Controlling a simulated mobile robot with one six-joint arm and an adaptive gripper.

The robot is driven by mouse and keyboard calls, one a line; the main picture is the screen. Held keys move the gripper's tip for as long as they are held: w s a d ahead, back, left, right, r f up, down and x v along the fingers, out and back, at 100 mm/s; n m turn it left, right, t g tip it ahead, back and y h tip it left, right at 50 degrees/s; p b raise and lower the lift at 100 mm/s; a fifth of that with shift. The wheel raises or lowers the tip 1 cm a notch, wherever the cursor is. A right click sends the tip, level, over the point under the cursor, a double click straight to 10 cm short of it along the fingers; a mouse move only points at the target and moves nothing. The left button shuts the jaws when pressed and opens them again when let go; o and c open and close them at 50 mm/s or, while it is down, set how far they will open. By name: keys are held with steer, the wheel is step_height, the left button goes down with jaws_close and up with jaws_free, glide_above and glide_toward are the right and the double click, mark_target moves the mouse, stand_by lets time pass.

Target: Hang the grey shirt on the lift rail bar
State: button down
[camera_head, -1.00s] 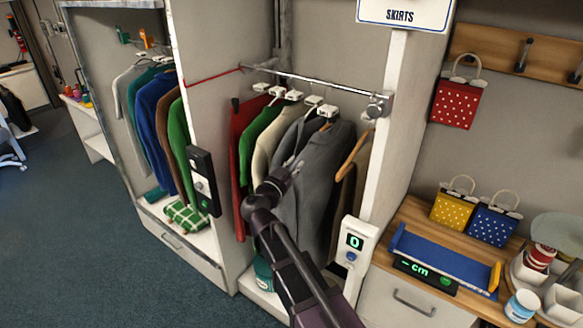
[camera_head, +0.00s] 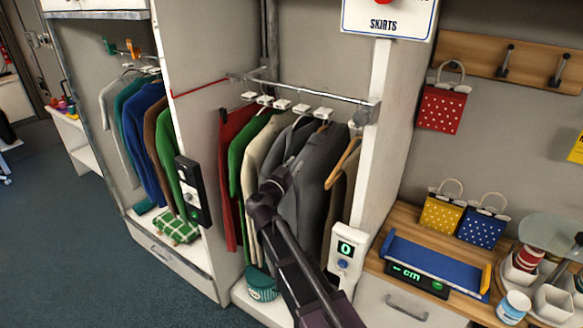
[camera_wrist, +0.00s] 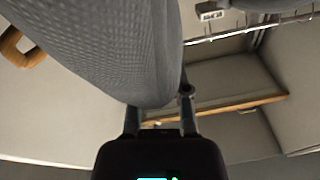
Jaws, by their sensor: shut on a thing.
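My gripper (camera_head: 279,178) is in front of the clothes in the head view; its fingertips are hard to make out there. In the wrist view my gripper (camera_wrist: 159,102) is shut on the grey shirt (camera_wrist: 110,45), with a finger on each side of the cloth. The grey shirt (camera_head: 316,172) appears in the head view among the hanging clothes, close to the metal lift rail bar (camera_head: 310,91). The bar also shows in the wrist view (camera_wrist: 250,28). I cannot tell whether the shirt's hanger rests on the bar.
Red, green and cream garments hang left of the grey one, with a wooden hanger (camera_head: 343,162) on the right. A white panel (camera_head: 390,130) bounds the bay on the right. A counter (camera_head: 410,220) with a blue tray (camera_head: 432,262) and small bags stands beyond it.

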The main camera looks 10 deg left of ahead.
steer(key=shift+f+x, duration=0.2)
steer(key=shift+x, duration=1.25)
steer(key=shift+w+d+f+b, duration=0.1)
steer(key=shift+w+f+b, duration=0.15)
steer(key=shift+f+b, duration=0.3)
steer(key=shift+w+d+f+b, duration=0.15)
steer(key=shift+w+f+b, duration=0.15)
steer(key=shift+f+b, duration=0.2)
steer(key=c, duration=0.5)
jaws_free()
steer(key=shift+r, duration=0.2)
steer(key=shift+s+a+r+p, duration=0.1)
steer(key=shift+s+r+p, duration=0.25)
steer(key=shift+r+p, duration=0.45)
steer(key=r+v, duration=0.2)
steer(key=v, duration=1.2)
steer(key=a+r+v, duration=0.1)
steer(key=r+v, duration=0.1)
steer(key=v, duration=1.3)
steer(key=shift+a+r, duration=0.2)
steer(key=shift+a, duration=0.1)
